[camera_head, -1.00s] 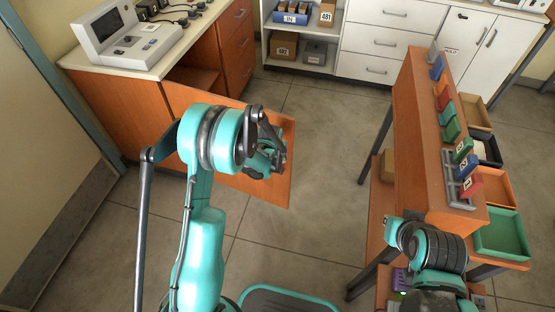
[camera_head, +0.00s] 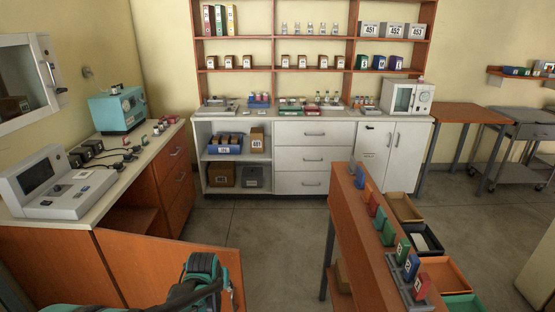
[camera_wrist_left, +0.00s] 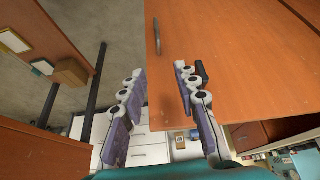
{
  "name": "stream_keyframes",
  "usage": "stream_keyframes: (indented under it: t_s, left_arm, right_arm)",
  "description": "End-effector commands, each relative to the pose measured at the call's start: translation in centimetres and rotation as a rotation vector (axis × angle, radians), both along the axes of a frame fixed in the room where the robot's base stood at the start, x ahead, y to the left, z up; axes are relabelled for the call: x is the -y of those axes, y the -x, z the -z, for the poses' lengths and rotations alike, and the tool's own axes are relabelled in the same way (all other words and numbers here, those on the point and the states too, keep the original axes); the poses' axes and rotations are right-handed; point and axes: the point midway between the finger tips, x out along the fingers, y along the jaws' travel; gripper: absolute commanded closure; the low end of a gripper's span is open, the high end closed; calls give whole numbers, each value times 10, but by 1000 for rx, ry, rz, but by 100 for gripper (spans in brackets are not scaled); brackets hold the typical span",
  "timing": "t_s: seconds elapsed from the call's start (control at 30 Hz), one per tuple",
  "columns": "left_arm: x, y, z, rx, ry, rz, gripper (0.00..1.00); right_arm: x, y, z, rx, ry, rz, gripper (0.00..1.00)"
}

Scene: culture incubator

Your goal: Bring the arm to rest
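My left arm shows at the bottom of the head view, in front of an open wooden cabinet door (camera_head: 150,262). In the left wrist view my left gripper (camera_wrist_left: 160,72) has its two fingers spread apart with nothing between them. The wooden door (camera_wrist_left: 225,60) with its dark handle (camera_wrist_left: 157,37) lies beyond the fingers. I cannot tell whether the right finger touches the door. My right arm and right gripper are outside both current views.
A counter (camera_head: 132,170) with a grey instrument (camera_head: 60,187) stands on the left. A wooden bench (camera_head: 352,225) with coloured blocks and trays stands on the right. White cabinets (camera_head: 313,158) line the back. Floor between the door and bench is clear.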

Motion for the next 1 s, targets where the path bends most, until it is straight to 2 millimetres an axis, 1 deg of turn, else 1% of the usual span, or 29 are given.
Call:
stream_keyframes:
  t_s: [0.03,0.2,0.3,0.5,0.6,0.73,0.9,1.0]
  left_arm:
    - [0,11,-14,7,0,2,69]
    - [1,47,-54,35,-1,9,69]
    - [1,69,-72,51,-2,13,69]
    - [1,117,-100,84,-3,21,69]
    - [2,142,-108,99,-4,24,69]
    - [2,173,-115,121,-5,28,69]
    - [2,208,-115,146,-8,34,69]
    - [2,223,-113,156,-8,36,69]
  right_arm:
    - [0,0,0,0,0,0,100]
    - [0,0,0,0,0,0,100]
    - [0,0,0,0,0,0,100]
    - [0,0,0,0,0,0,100]
    - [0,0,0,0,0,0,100]
    - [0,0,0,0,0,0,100]
    - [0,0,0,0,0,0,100]
    - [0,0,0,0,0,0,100]
